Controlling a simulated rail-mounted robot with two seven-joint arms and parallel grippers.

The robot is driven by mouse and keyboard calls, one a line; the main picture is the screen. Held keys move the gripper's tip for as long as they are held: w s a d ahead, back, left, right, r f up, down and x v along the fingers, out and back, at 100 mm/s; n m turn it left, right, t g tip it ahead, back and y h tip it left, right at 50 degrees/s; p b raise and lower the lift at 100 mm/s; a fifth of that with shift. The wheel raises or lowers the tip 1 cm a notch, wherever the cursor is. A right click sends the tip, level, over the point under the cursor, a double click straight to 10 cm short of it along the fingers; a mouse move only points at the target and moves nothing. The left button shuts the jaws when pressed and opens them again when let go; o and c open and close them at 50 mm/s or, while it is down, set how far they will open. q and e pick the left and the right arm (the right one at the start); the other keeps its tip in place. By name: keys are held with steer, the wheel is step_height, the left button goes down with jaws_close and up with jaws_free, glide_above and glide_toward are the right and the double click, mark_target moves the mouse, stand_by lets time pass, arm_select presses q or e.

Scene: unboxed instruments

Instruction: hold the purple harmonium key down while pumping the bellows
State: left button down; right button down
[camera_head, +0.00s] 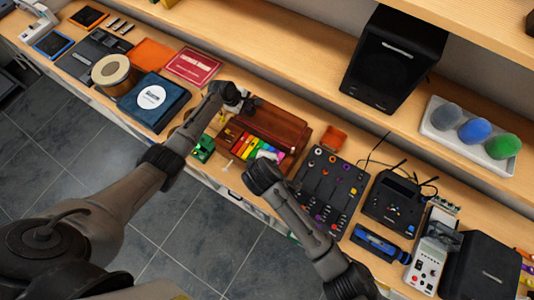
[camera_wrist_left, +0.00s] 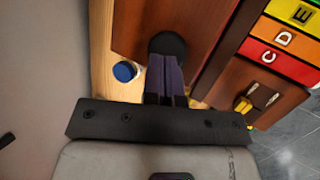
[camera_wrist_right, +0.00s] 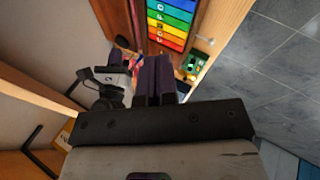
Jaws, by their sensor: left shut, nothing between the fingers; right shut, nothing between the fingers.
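The harmonium (camera_head: 285,124) is a brown wooden box on the bench with a row of rainbow keys. The purple key (camera_head: 281,156) is at the right end of the row, partly behind my right arm. My left gripper (camera_head: 236,97) is shut over the harmonium's left end; in the left wrist view its fingers (camera_wrist_left: 166,78) point at a dark round knob (camera_wrist_left: 167,45) on the wood. Contact is unclear. My right gripper (camera_head: 266,158) is shut near the right end of the keys. In the right wrist view its fingers (camera_wrist_right: 154,78) are empty, with the key row (camera_wrist_right: 171,25) beyond them.
A green toy-like item (camera_head: 203,149) sits at the bench's front edge, left of the keys. A black panel with knobs (camera_head: 330,187) stands right of the harmonium. A dark blue box (camera_head: 154,103) lies to the left. A shelf with a black speaker (camera_head: 392,60) is behind.

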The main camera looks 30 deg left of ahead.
step_height(320, 180, down, 12)
steer(key=w+n, duration=0.2)
steer(key=n, duration=1.3)
steer(key=shift+a+r+g, duration=0.15)
steer(key=shift+a+g, duration=0.15)
steer(key=shift+a, duration=0.05)
steer(key=shift+w+a+f, duration=0.1)
steer(key=shift+w+f, duration=0.05)
steer(key=shift+f, duration=0.15)
stand_by(1.0)
steer(key=shift+w+a+f, duration=0.15)
steer(key=shift+w+f, duration=0.15)
steer(key=shift+f, duration=0.35)
steer(key=shift+w+a+f, duration=0.1)
steer(key=shift+w+f, duration=0.05)
steer(key=shift+f, duration=0.15)
steer(key=shift+w+a+f, duration=0.1)
steer(key=shift+w+f, duration=0.05)
steer(key=shift+f, duration=0.2)
